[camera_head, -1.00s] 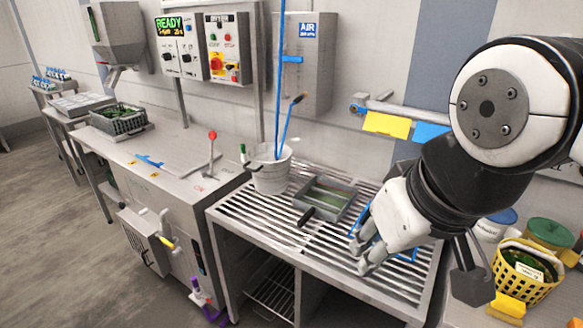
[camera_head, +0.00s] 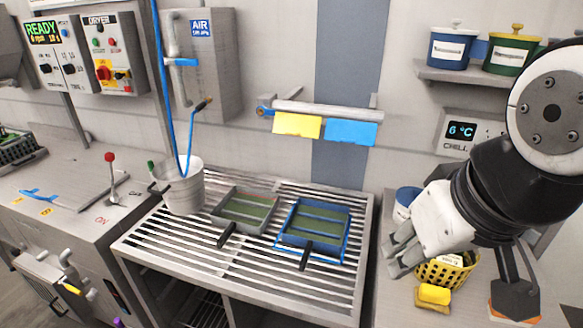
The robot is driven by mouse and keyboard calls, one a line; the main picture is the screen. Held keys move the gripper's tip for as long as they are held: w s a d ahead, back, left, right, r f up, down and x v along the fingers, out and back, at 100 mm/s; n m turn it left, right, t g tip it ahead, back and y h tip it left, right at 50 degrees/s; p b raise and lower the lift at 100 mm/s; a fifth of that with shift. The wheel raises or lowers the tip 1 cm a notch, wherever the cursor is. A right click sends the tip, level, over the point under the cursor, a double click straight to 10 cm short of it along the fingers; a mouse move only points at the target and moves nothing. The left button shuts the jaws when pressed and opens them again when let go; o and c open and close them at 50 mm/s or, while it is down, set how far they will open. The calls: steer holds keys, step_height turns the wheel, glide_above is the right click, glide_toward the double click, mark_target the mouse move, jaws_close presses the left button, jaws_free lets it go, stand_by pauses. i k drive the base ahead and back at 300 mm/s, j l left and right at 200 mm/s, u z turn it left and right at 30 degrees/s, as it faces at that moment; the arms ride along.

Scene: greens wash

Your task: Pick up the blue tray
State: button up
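The blue tray (camera_head: 346,241) lies on the slatted metal rack table. It has a blue rim, a green bed crossed by grey bars, and a dark handle (camera_head: 306,256) pointing toward the front. My gripper (camera_head: 396,258) hangs to the right of the tray, apart from it, in front of the table's right edge and near the yellow basket. Its fingers look spread and nothing shows between them, though they are small and partly overlapped in this view.
A similar grey tray (camera_head: 217,215) lies just left of the blue one. A white bucket (camera_head: 184,192) stands at the rack's back left. The rack (camera_head: 185,250) has bare slats in front. A yellow basket (camera_head: 440,275) and yellow sponge (camera_head: 434,294) sit at the right.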

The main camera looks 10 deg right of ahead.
mark_target(311, 225)
steer(key=i+j, duration=0.15)
steer(key=j, duration=0.3)
steer(key=i+j+z, duration=0.15)
steer(key=j, duration=0.3)
steer(key=i+j, duration=0.2)
steer(key=j, duration=0.3)
steer(key=i+j+z, duration=0.15)
steer(key=j, duration=0.3)
steer(key=i+j, duration=0.1)
steer(key=j, duration=0.35)
steer(key=i+j+z, duration=0.15)
steer(key=j, duration=0.35)
